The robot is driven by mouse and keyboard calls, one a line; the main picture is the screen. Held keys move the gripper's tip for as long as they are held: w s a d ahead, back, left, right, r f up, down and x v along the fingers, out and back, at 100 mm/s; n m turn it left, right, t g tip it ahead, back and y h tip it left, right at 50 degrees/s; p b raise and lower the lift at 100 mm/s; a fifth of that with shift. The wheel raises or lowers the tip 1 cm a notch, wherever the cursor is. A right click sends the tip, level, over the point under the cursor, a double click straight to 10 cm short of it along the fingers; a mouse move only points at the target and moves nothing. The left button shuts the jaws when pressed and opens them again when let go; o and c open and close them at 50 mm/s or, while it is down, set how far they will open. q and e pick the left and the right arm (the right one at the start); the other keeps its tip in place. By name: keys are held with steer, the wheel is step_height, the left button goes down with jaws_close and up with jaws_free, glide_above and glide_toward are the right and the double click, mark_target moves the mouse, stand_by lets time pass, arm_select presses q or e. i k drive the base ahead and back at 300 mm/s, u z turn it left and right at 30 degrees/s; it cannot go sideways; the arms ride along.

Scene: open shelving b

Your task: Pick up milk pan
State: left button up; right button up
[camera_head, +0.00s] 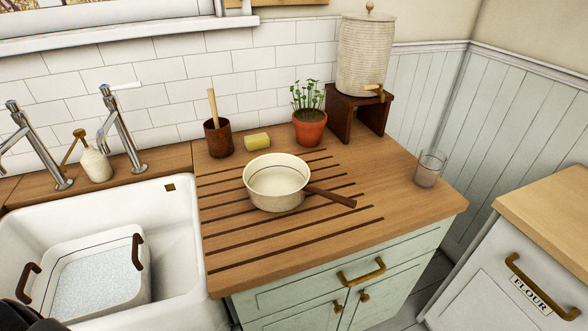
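The milk pan (276,199) is a small cream pan with a dark rim line, standing upright on the grooved part of the wooden counter. Its brown wooden handle (331,196) points right and slightly toward the front. The pan looks empty. A dark shape cuts into the bottom left corner, too little of it to identify. Neither gripper can be made out in the head view.
A white sink (182,228) on the left holds a tub (98,270) of water. Behind the pan stand a brown cup (218,140), yellow sponge (257,142) and potted plant (309,125). A glass (429,169) stands right. The counter front (400,215) is clear.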

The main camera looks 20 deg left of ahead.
mark_target(274, 183)
steer(key=z, duration=1.45)
steer(key=k, duration=1.25)
steer(key=u, duration=0.35)
